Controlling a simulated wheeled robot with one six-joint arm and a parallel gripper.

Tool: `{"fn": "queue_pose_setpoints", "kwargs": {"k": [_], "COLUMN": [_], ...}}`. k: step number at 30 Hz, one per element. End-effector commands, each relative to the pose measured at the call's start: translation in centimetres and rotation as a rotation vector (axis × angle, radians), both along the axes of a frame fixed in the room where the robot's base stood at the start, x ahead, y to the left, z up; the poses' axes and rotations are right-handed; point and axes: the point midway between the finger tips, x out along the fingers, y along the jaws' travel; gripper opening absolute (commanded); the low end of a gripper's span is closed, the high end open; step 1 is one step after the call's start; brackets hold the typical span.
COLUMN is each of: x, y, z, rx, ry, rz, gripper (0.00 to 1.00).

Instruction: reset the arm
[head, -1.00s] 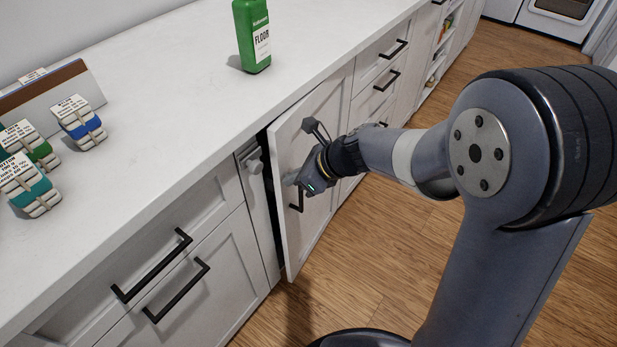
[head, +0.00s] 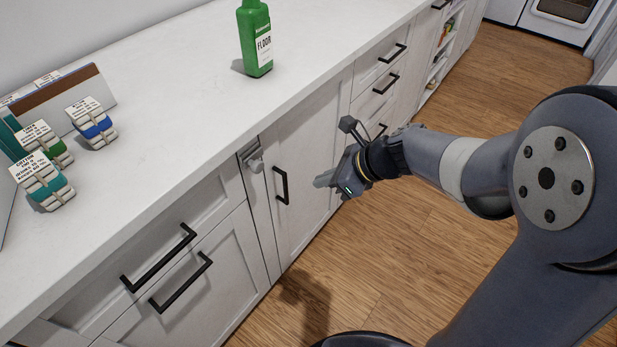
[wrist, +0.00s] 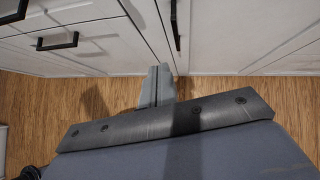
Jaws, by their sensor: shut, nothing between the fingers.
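My gripper (head: 326,180) is shut and empty in the head view. It is held out in front of the cabinet door (head: 306,165), to the right of that door's black handle (head: 281,186), and looks apart from it. The door looks closed, flush with the cabinet front. In the wrist view my gripper's fingers (wrist: 158,84) are together, with the wood floor and the lower cabinet edge beyond them. The door handle also shows at the top of the wrist view (wrist: 175,25).
A white counter (head: 170,110) runs above the cabinets. It holds a green floor-cleaner bottle (head: 256,40) and several small labelled packs (head: 92,122) at the left. Drawers with black handles flank the door. The wood floor (head: 400,265) beside my arm is clear.

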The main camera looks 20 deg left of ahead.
Motion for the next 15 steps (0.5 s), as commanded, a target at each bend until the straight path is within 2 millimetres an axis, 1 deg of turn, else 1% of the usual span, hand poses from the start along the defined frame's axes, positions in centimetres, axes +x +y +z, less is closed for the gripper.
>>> {"fn": "queue_pose_setpoints", "kwargs": {"k": [1,6,15], "x": [-0.2,-0.6,-0.8], "y": [-0.7,-2.0,-2.4], "z": [0.9,2.2,2.5], "rx": [0.001,0.000,0.000], "ry": [-0.001,0.000,0.002], "rz": [-0.004,-0.001,-0.001], "gripper": [0.00,0.00,0.00]}}
